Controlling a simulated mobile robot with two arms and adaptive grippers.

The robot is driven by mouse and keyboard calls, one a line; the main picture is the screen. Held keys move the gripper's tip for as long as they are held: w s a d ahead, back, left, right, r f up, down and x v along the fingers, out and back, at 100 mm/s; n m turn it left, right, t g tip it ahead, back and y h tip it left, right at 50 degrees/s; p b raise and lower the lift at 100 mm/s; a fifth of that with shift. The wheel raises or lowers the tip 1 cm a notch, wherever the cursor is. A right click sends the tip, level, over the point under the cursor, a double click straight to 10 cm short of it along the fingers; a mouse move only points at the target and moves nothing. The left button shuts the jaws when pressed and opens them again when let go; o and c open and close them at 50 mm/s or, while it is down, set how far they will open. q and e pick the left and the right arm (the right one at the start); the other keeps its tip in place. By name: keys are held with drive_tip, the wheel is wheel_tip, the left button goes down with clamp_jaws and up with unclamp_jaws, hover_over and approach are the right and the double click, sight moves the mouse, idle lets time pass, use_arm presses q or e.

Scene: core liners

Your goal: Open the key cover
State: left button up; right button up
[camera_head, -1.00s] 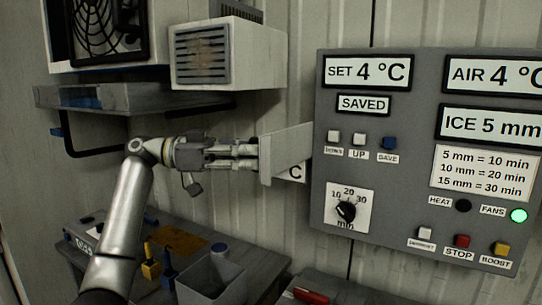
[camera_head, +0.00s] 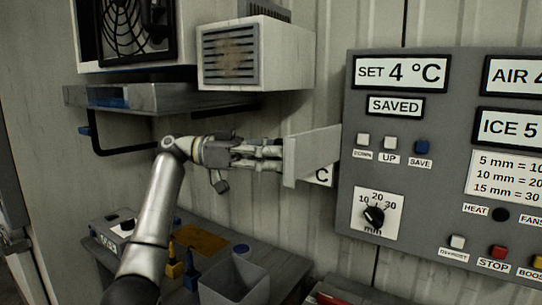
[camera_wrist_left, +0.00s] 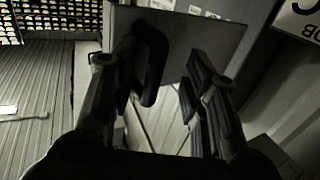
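A light grey plate (camera_head: 318,150), which looks like the key cover, juts out to the left from the left side of the grey control panel (camera_head: 400,215). Its left end has an upright flange. My left gripper (camera_head: 281,153) is at this flange, its fingers pointing right; whether they touch it is unclear. In the left wrist view, the fingers (camera_wrist_left: 172,80) stand apart with a gap between them, and the plate (camera_wrist_left: 215,42) lies beyond the tips. Nothing is clearly held. What is behind the plate is mostly hidden. My right gripper is not in view.
A small label with a "C" (camera_head: 323,175) shows just below the plate. A metal shelf (camera_head: 150,97) and a vented white box (camera_head: 255,55) are above my left arm. A grey bin (camera_head: 235,285) stands on the bench below. Corrugated wall lies close behind.

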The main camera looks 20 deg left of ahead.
use_arm(q)
drive_tip(key=shift+s+r, duration=0.1)
drive_tip(key=shift+r, duration=0.4)
drive_tip(key=f+v, duration=0.1)
drive_tip(key=v, duration=1.1)
drive_tip(key=shift+r, duration=0.1)
